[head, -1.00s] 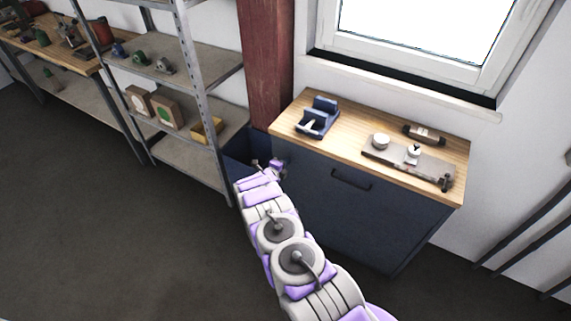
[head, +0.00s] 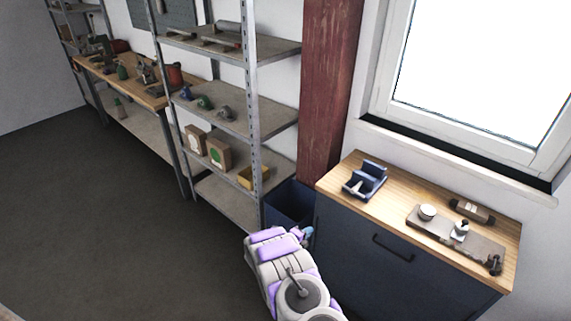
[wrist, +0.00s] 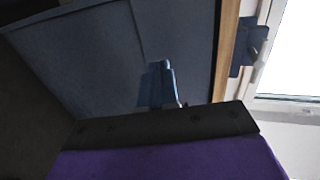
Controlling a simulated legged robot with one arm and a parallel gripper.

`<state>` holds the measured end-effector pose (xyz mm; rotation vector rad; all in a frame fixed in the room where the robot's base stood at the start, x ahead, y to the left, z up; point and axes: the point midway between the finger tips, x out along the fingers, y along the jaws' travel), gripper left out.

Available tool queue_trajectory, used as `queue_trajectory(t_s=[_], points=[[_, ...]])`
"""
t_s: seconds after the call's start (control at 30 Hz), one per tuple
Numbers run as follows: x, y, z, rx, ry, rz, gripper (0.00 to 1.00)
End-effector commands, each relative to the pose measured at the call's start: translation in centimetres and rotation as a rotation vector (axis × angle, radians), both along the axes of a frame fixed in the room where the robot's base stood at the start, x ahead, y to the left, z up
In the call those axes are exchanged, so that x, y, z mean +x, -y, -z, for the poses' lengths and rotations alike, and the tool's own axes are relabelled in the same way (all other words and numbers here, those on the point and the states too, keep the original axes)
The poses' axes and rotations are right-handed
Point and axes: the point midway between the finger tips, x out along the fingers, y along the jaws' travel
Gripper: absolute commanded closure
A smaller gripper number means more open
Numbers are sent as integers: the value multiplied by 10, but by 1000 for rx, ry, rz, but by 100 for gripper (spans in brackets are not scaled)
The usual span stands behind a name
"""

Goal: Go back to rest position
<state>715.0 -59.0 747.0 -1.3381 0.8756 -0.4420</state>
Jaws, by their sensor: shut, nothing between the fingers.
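My gripper (head: 306,233) shows small in the head view, at the end of my purple and grey arm. It is in front of the left side of the dark blue cabinet (head: 385,265), below the countertop's height in the picture. In the wrist view my gripper (wrist: 158,85) appears as a narrow bluish shape beyond a dark bar, against a dark blue panel. It is shut and I see nothing held in it.
A dark blue bin (head: 288,203) stands between the metal shelf (head: 225,125) and the cabinet. On the wooden countertop (head: 395,205) are a blue holder (head: 365,180), a grey plate (head: 430,224) with small parts, and a dark block (head: 472,211). The floor (head: 100,240) at left is clear.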

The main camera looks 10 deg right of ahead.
Motion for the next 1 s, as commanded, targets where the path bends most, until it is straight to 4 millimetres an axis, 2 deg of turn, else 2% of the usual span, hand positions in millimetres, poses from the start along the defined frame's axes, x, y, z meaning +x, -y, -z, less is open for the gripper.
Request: queue_trajectory(t_s=[0.17,0.27,0.4,0.6,0.77,1.0], points=[[5,2,-5,18,-13,-18,100],[18,-9,-21,41,-40,-69,100],[39,-40,-53,82,-116,-196,100],[55,-83,-106,117,-235,-411,100],[52,-111,-151,123,-329,-591,100],[22,-143,-216,94,-469,-863,100]])
